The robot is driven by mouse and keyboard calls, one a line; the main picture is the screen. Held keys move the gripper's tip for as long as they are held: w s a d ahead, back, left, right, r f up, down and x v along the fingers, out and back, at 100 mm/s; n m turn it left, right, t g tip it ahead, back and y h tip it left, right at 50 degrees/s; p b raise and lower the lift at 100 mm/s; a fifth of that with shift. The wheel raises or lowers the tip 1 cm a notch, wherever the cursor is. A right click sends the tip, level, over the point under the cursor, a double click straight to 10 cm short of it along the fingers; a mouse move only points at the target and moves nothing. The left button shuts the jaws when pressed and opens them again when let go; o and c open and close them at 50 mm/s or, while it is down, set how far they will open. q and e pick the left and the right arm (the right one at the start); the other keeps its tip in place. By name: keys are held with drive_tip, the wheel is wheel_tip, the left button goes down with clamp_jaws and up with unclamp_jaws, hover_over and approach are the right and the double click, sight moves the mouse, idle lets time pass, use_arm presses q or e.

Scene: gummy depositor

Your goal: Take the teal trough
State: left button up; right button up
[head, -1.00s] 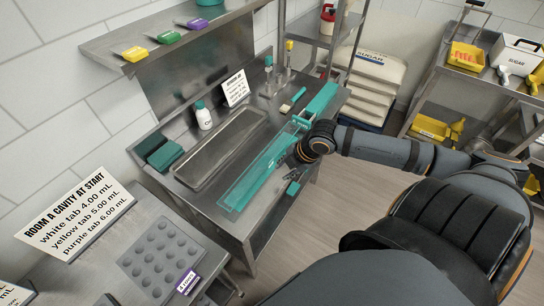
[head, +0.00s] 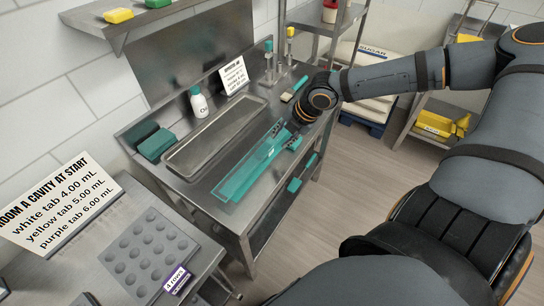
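The teal trough (head: 249,172) is long, see-through and open-topped. It lies on the steel bench in the head view, slanting from front left to back right, beside a long steel tray. My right gripper (head: 284,137) is at its far right end, pointing down, with dark fingers at both sides of that end. The wrist hides part of the end, and I cannot tell whether the fingers press on it. My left gripper is out of view.
The steel tray (head: 186,160) lies left of the trough. A grey mould (head: 146,258) sits on the nearer table.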

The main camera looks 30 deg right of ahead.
sight(273, 155)
drive_tip(key=shift+w+a+f, duration=0.15)
drive_tip(key=shift+w+f, duration=0.05)
drive_tip(key=shift+f, duration=0.15)
drive_tip(key=shift+f+b, duration=0.35)
drive_tip(key=shift+b, duration=0.05)
drive_tip(key=x, duration=0.2)
drive_tip(key=b+x, duration=0.1)
drive_tip(key=x, duration=0.1)
drive_tip(key=shift+w+a, duration=0.1)
drive_tip(key=shift+a, duration=0.25)
drive_tip(key=shift+w+f, duration=0.15)
drive_tip(key=shift+w, duration=0.05)
drive_tip(key=shift+c, duration=0.2)
clamp_jaws()
